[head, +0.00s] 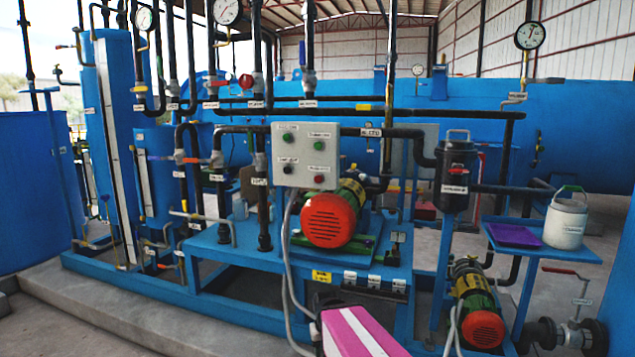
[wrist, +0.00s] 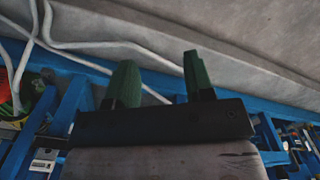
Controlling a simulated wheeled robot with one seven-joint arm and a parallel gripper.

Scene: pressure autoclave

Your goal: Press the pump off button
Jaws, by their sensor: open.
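A light grey control box (head: 304,157) stands above the red-ended pump motor in the head view. Its face has two green buttons (head: 288,137) (head: 318,146) in the upper part, a black button (head: 287,169) at lower left and a red button (head: 319,179) at lower right. Each has a small label too small to read, so I cannot tell which is pump off. My gripper (wrist: 159,65) is open and empty in the wrist view, its two green fingers apart. It is not near any button there; the box is not in that view.
The large red motor (head: 328,220) sits below the box, with grey cables (head: 288,260) hanging down. A blue frame (head: 250,248), pipes and gauges surround it. A blue shelf (head: 566,247) at right holds a purple tray (head: 513,235) and a white canister (head: 565,222). Concrete floor is in front.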

